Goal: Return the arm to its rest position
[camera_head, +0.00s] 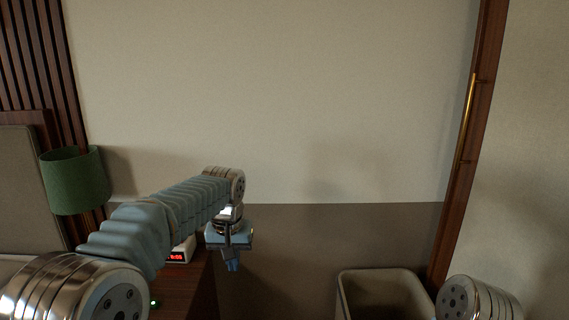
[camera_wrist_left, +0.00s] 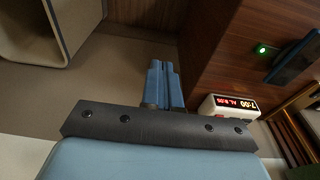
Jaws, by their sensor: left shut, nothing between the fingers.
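My left arm reaches in from the left in the head view, covered in light blue. My left gripper (camera_head: 233,266) hangs down at its end, in front of the dark lower wall and beside the wooden nightstand. In the left wrist view its two blue fingers (camera_wrist_left: 165,85) lie together, shut, with nothing between them. Part of my right arm (camera_head: 478,300) shows as a metal joint at the bottom right of the head view. My right gripper is out of view.
A digital clock (camera_head: 182,252) stands on the nightstand (camera_head: 205,290), partly hidden by my left arm. A green lamp (camera_head: 75,180) is at the left. An open bin (camera_head: 385,292) stands on the floor at the right, near a wooden door frame (camera_head: 470,150).

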